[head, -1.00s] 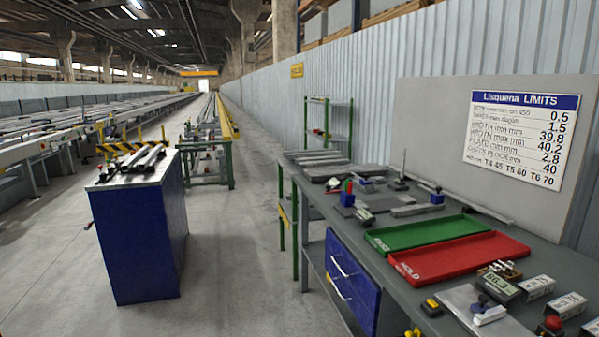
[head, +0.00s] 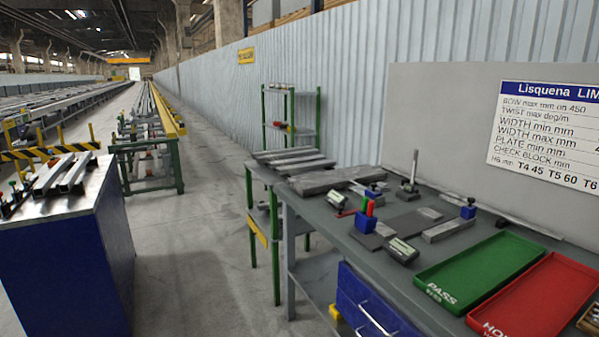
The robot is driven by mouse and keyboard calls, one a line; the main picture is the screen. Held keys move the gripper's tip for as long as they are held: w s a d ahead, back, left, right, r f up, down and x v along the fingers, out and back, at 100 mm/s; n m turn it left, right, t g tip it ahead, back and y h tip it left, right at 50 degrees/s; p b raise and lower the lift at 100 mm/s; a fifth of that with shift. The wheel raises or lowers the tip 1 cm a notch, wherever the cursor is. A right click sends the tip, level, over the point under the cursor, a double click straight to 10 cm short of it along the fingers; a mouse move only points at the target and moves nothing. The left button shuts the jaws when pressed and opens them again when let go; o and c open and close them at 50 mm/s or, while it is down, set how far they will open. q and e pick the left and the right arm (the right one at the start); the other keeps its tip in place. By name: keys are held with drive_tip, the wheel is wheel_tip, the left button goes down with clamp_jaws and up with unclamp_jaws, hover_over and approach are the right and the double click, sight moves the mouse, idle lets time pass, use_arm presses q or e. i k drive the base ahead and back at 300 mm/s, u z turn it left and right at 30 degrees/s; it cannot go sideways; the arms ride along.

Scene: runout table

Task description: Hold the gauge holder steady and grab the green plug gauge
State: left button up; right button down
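The gauge holder (head: 364,224) is a small blue block standing upright on the grey bench, left of the green tray. The green plug gauge (head: 370,208) sticks up from its top. A red plug (head: 364,203) stands close beside it in the same block. Neither of my grippers shows in the head view, so nothing of mine is seen touching the holder or the plug.
A grey digital instrument (head: 402,251) lies just in front of the holder. The green PASS tray (head: 480,270) and red HOLD tray (head: 535,300) lie to the right. A blue cabinet (head: 75,265) stands left across a clear floor aisle.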

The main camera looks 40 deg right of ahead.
sight(365, 200)
drive_tip(key=z, duration=0.25)
drive_tip(key=i, duration=1.4)
drive_tip(key=z, duration=1.65)
drive_tip(key=i, duration=1)
drive_tip(key=z, duration=0.95)
